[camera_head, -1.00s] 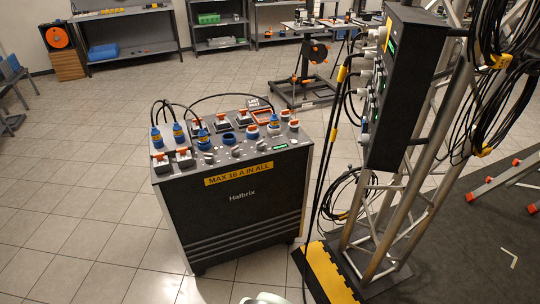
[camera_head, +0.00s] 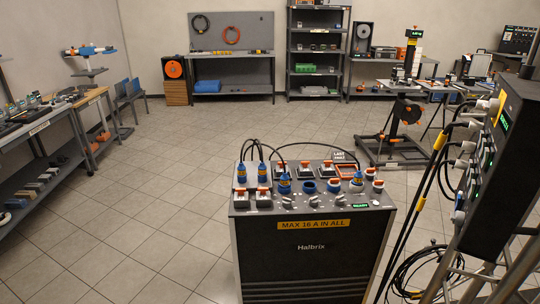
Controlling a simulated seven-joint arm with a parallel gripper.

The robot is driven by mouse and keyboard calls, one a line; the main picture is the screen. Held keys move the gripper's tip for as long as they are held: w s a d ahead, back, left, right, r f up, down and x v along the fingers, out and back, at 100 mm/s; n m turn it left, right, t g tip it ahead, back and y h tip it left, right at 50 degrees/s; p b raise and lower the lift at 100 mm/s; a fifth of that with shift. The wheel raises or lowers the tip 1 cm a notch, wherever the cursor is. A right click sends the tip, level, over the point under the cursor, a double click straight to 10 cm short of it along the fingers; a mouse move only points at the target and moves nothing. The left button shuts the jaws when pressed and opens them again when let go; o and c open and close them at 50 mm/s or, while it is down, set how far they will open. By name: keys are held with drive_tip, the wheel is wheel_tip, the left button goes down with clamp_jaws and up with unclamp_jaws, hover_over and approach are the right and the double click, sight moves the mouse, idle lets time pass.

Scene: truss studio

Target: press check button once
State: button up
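A black Halbrix power cabinet (camera_head: 311,262) stands on the floor at the lower middle, with a yellow label "MAX 16 A IN ALL" (camera_head: 313,224). Its sloped top carries blue and orange sockets, several switches with orange parts, small grey knobs and a small lit green display (camera_head: 360,206). Black cables with blue plugs (camera_head: 264,172) go into it at the left. A black box (camera_head: 497,165) with green lights and white plugs hangs on the truss at the right. I cannot tell which small control is the check button. My gripper is not in view.
The metal truss (camera_head: 487,277) and hanging cables (camera_head: 424,200) stand right of the cabinet. Behind is a reel stand (camera_head: 397,135). Workbenches (camera_head: 50,150) line the left, shelves (camera_head: 318,50) the back wall. The tiled floor (camera_head: 150,220) left of the cabinet is open.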

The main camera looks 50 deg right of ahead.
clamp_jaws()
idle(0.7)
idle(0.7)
